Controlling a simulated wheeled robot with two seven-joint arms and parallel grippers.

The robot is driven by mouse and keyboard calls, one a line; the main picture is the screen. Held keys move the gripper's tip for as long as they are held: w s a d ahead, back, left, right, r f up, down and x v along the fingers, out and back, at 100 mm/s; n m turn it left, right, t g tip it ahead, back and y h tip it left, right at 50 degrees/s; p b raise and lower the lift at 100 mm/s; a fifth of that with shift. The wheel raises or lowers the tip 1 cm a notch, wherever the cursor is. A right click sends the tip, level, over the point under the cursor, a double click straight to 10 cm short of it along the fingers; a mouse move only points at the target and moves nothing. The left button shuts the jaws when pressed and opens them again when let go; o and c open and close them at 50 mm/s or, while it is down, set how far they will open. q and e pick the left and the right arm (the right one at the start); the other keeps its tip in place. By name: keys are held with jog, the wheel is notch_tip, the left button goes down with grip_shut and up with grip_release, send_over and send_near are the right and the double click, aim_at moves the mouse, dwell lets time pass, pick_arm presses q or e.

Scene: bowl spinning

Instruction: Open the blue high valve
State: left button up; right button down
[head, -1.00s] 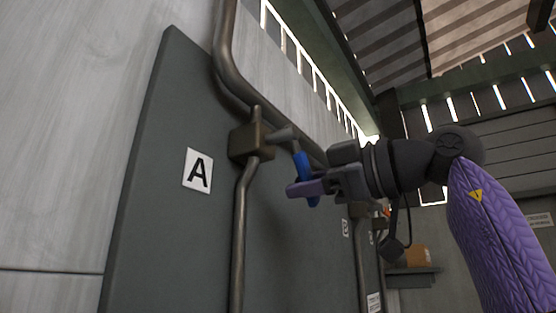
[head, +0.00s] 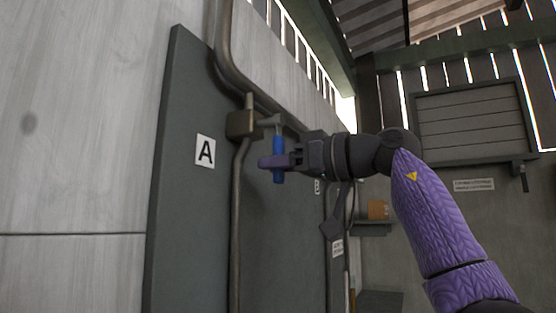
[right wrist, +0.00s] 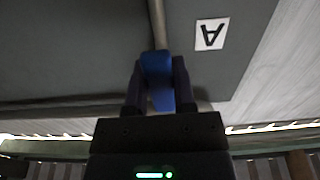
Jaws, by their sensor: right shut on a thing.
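The blue valve handle (head: 279,146) is on a brown valve body (head: 242,124) set in a vertical pipe, high on the grey panel beside the "A" label. In the head view the handle stands about upright. My right gripper (head: 275,161) is shut on the handle, reaching it from the right. In the right wrist view the blue handle (right wrist: 157,70) sits between the two dark fingers (right wrist: 158,88). Part of the handle is hidden behind the fingers in the head view. My left gripper is not in view.
The grey panel (head: 190,230) carries the "A" label (head: 205,151) and pipes (head: 237,230). Further right are more labels and pipes, and a shelf (head: 372,226) with a cardboard box (head: 378,209). A shuttered window (head: 470,125) is in the back wall.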

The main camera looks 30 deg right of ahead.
dwell(0.5)
jog(key=shift+c, duration=2.2)
grip_release()
jog(key=b+v, duration=0.2)
jog(key=v, duration=0.8)
jog(key=shift+b, duration=0.4)
